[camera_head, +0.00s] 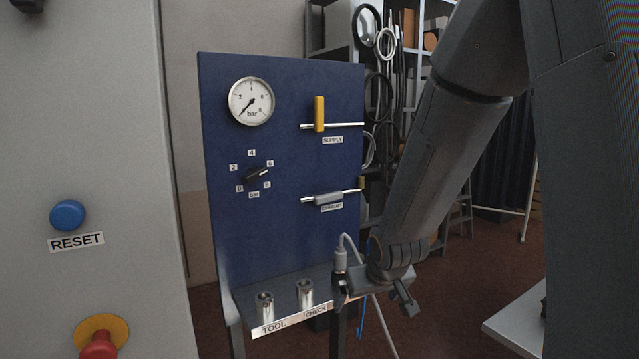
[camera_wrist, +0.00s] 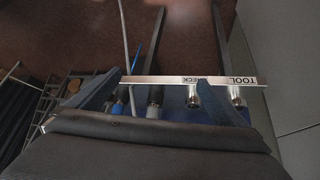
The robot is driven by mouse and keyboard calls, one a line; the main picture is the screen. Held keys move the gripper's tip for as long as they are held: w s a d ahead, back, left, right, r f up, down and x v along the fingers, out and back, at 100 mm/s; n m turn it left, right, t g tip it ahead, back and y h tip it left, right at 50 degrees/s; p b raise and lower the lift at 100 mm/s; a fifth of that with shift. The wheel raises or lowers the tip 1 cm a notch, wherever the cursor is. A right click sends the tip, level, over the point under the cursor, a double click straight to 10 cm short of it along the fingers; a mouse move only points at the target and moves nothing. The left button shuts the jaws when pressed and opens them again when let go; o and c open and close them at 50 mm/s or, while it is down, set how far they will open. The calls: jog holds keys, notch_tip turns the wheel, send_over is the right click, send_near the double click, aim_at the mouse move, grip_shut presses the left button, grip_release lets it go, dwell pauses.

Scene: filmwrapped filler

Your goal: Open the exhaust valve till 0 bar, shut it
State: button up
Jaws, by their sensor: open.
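The exhaust valve (camera_head: 328,198) is on the lower right of the blue panel. Its grey handle lies along its thin pipe, and its label is partly hard to read. The round pressure gauge (camera_head: 251,101) is at the upper left of the panel. Its needle points to the lower left, at or close to the 0 end of the scale. My gripper (camera_head: 374,298) is open, below the valve and beside the right end of the panel's shelf. In the wrist view, my open gripper (camera_wrist: 158,90) has its fingers apart over the shelf edge, with nothing clearly held.
The yellow supply handle (camera_head: 319,114) stands upright, across its pipe. A black selector knob (camera_head: 257,175) points towards 6. TOOL (camera_head: 264,304) and CHECK (camera_head: 305,293) sockets stand on the shelf. A grey hose (camera_head: 355,250) with a metal connector is close to my gripper. A RESET button (camera_head: 67,215) is at left.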

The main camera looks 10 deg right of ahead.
jog(key=w+d+r+n+t+y, duration=0.1)
jog(key=w+r+t, duration=0.25)
jog(key=w, duration=0.45)
jog(key=w+d+r+t+y, duration=0.1)
jog(key=w+r+t, duration=0.25)
jog(key=w, duration=0.35)
jog(key=n+t+y+p, duration=0.1)
jog(key=n+t+y, duration=0.2)
jog(key=y, duration=0.1)
send_near(331, 198)
jog(key=w, duration=0.2)
jog(key=p+x, duration=0.1)
jog(key=x, duration=0.1)
jog(key=p+x, duration=0.1)
jog(key=x, duration=0.2)
jog(key=p+x, duration=0.1)
jog(key=x, duration=0.1)
jog(key=shift+a+f, duration=0.1)
jog(key=shift+a, duration=0.3)
jog(key=shift+c, duration=0.2)
jog(key=c, duration=1.5)
jog(key=shift+o, duration=0.2)
jog(key=shift+d, duration=0.1)
